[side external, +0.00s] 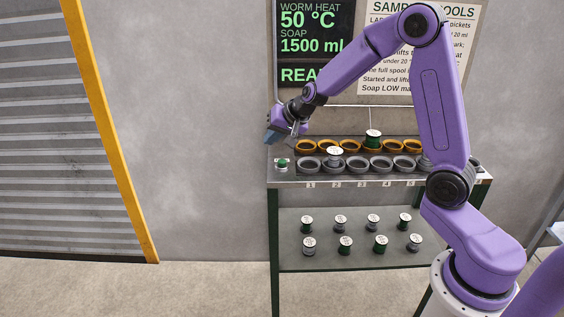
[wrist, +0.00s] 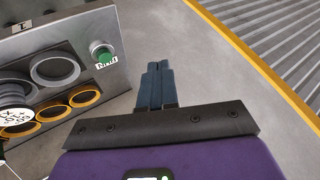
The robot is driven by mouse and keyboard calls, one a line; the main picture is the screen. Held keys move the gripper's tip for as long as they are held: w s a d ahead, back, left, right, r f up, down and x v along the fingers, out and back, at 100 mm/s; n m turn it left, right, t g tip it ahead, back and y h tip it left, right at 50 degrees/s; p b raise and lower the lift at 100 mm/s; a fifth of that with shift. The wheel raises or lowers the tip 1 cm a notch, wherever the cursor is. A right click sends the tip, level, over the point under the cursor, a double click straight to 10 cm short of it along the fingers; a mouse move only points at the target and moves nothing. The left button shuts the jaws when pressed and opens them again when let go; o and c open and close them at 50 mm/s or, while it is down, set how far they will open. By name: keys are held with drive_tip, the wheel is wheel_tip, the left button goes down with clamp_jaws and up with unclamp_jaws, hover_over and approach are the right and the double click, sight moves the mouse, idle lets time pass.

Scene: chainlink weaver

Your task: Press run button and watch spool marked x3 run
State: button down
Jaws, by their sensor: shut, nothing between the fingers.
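The green run button (side external: 282,162) sits at the left end of the bench top. It also shows in the wrist view (wrist: 103,54), with a "RUN" label below it. My gripper (side external: 271,138) is shut and empty, above the bench's left end near the button and apart from it. In the wrist view my fingers (wrist: 157,68) are together, to the right of the button. A spool with a white top (side external: 335,153) sits in the grey ring marked 2. It shows at the wrist view's left edge (wrist: 15,121); its marking includes an x, but I cannot read it fully.
A green spool (side external: 373,136) stands in a back orange ring. Several spools (side external: 340,222) stand on the lower shelf (side external: 350,258). The wall display (side external: 313,45) reads worm heat 50 °C, soap 1500 ml and "REA", the rest hidden. A sample spools poster (side external: 385,70) hangs beside it.

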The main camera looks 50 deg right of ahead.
sight(284, 162)
drive_tip(key=w+d+m+h, duration=0.2)
drive_tip(key=w+d+m, duration=0.1)
drive_tip(key=d, duration=0.5)
drive_tip(key=shift+w+d+f+m+t+h, duration=0.3)
drive_tip(key=shift+d+f+m+t, duration=0.05)
drive_tip(key=shift+d+m+t, duration=0.05)
drive_tip(key=shift+f, duration=4.4)
drive_tip(key=shift+f, duration=0.15)
drive_tip(key=shift+f, duration=0.3)
